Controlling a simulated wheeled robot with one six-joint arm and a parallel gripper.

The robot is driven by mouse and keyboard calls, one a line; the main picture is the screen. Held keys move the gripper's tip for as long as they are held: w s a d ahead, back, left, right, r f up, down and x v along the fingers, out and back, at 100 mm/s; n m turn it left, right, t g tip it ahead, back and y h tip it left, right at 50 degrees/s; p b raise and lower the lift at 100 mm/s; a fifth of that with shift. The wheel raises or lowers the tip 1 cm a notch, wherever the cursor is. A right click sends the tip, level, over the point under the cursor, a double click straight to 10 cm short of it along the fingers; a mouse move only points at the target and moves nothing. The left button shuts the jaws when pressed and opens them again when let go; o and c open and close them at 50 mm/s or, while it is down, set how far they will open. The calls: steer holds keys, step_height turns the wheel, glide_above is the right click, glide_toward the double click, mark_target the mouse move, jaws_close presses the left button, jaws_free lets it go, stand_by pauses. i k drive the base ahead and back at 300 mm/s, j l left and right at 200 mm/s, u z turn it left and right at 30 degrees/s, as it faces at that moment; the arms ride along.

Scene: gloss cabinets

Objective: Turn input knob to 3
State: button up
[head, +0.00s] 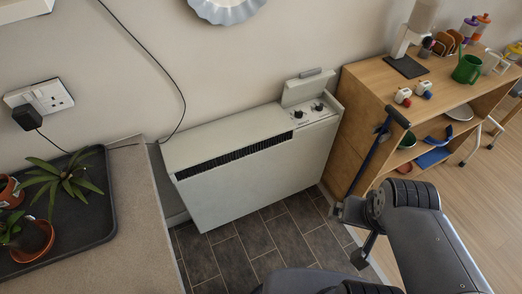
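A pale storage heater (255,163) stands against the wall, with a dark grille along its upper front. At its right end a small lid (308,87) is raised, and two dark knobs, a left one (298,114) and a right one (318,106), show on the panel below it. Their markings are too small to read, so I cannot tell which is the input knob or where either points. My gripper (350,232) is to the lower right of the heater, apart from the knobs. Its finger opening is not clear from this angle.
A wooden shelf unit (360,110) with toys stands right of the heater. A dark stick with a crosswise handle (380,150) leans by it, close to my gripper. A counter (142,230) with a plant tray (95,225) is at left. Dark tiles (255,235) are clear in front.

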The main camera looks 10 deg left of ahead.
mark_target(299, 114)
steer(key=i+l, duration=0.1)
steer(key=i, duration=1)
